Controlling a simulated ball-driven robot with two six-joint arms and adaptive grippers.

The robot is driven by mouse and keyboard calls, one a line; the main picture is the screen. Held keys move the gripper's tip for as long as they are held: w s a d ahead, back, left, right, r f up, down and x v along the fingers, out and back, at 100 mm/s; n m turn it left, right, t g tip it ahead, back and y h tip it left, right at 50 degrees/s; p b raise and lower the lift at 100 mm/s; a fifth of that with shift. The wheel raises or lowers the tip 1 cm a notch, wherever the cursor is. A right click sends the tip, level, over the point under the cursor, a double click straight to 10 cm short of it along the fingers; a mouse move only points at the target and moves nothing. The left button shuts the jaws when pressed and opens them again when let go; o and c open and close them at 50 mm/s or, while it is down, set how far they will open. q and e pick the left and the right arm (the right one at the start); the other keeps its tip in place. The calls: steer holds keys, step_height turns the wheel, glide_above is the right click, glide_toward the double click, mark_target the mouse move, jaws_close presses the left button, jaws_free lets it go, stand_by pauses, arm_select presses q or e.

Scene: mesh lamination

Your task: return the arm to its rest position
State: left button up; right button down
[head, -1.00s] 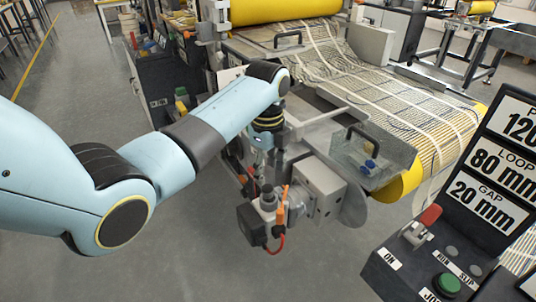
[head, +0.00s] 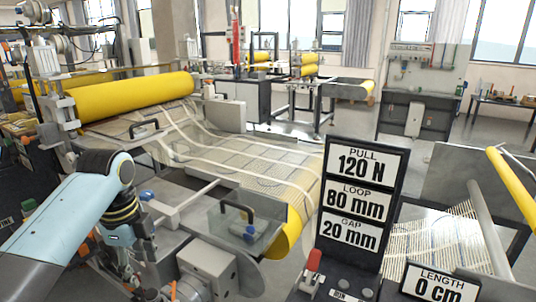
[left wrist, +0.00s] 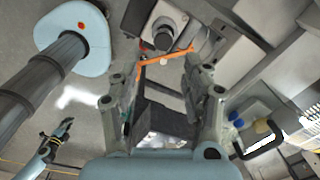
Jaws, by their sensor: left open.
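My left arm (head: 75,215) comes in from the left in the head view and bends down at the blue and black wrist, beside the near side of the laminating machine. In the left wrist view my left gripper (left wrist: 166,57) is open, with its two orange-tipped fingers apart. I see nothing held between them. A grey machine part with a round dark knob (left wrist: 163,36) lies beyond the fingertips; I cannot tell the gap to it. In the head view the fingers are mostly hidden at the lower left.
The machine has a yellow roller (head: 135,97), a striped mesh web (head: 235,165) and a clear guard with a black handle (head: 240,210). A sign panel (head: 362,195) reads PULL 120 N, LOOP 80 mm, GAP 20 mm. A separate sign (head: 440,283) reads LENGTH 0 cm.

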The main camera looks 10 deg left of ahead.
arm_select(q)
steer(key=s+d+r+n+t, duration=0.2)
steer(key=s+n, duration=0.6)
steer(key=s, duration=0.4)
steer(key=s+d+r+n+t, duration=0.1)
steer(key=s+r+n, duration=0.1)
steer(key=s+n, duration=0.85)
steer(key=s+a+f+m+g+b, duration=0.15)
steer(key=f+b, duration=0.25)
steer(key=f, duration=1.3)
steer(key=s+a+f+m+b, duration=0.15)
steer(key=f+b, duration=0.35)
steer(key=f, duration=1.2)
steer(key=s+f+n+b, duration=0.1)
steer(key=s+f+b, duration=0.5)
steer(key=s+f, duration=1.3)
step_height(320, 180, down, 4)
steer(key=shift+s+a+f+g+y+b, duration=0.25)
steer(key=shift+s+g+y+b, duration=0.1)
steer(key=shift+g+b, duration=0.1)
steer(key=shift+c, duration=0.4)
